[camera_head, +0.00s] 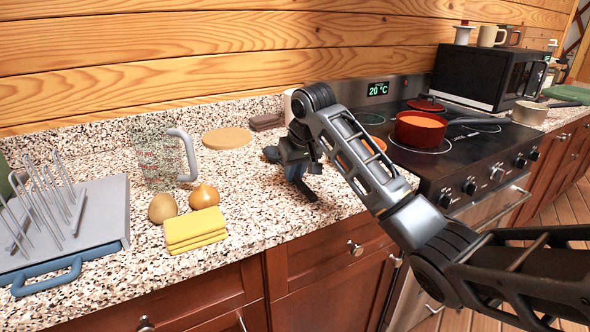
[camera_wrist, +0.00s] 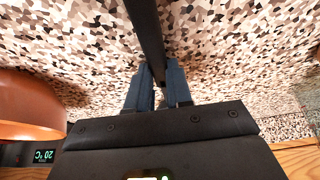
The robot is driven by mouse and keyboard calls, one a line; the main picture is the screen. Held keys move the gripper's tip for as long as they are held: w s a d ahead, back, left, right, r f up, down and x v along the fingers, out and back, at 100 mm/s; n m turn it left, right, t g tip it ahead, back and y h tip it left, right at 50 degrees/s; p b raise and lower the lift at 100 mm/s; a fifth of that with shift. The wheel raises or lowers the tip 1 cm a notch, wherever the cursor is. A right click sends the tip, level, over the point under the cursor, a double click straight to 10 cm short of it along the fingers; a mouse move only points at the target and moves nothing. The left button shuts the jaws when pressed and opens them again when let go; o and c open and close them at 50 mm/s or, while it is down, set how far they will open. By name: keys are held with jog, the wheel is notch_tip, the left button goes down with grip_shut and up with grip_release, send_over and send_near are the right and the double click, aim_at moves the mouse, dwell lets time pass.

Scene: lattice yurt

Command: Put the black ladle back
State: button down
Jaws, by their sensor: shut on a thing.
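My gripper (camera_wrist: 156,85) is shut on the black ladle (camera_wrist: 147,28). In the wrist view its black handle runs from between the two blue fingers to the top edge; the rest of the ladle is out of that view. In the head view my gripper (camera_head: 295,168) points down just above the speckled counter, left of the stove. A dark strip below the fingers seems to be part of the ladle. An orange crock (camera_head: 355,152) stands partly hidden behind my arm, and an orange vessel (camera_wrist: 28,98) shows at left in the wrist view.
A glass pitcher (camera_head: 157,160), a wooden disc (camera_head: 227,138), two onion-like things, a yellow cloth (camera_head: 194,229) and a dish rack (camera_head: 100,215) stand on the left counter. A red pot (camera_head: 419,132) is on the stove. Counter around my gripper is mostly clear.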

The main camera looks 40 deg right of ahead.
jog(key=c, duration=1)
grip_release()
jog(key=shift+s+a+f, duration=0.1)
jog(key=shift+s+f, duration=0.05)
jog(key=shift+f, duration=0.5)
jog(key=shift+a, duration=0.1)
jog(key=shift+b, duration=0.9)
jog(key=v, duration=0.7)
jog(key=shift+w+d+r, duration=0.25)
jog(key=shift+r, duration=0.25)
jog(key=shift+s+r, duration=0.25)
jog(key=shift+r, duration=0.35)
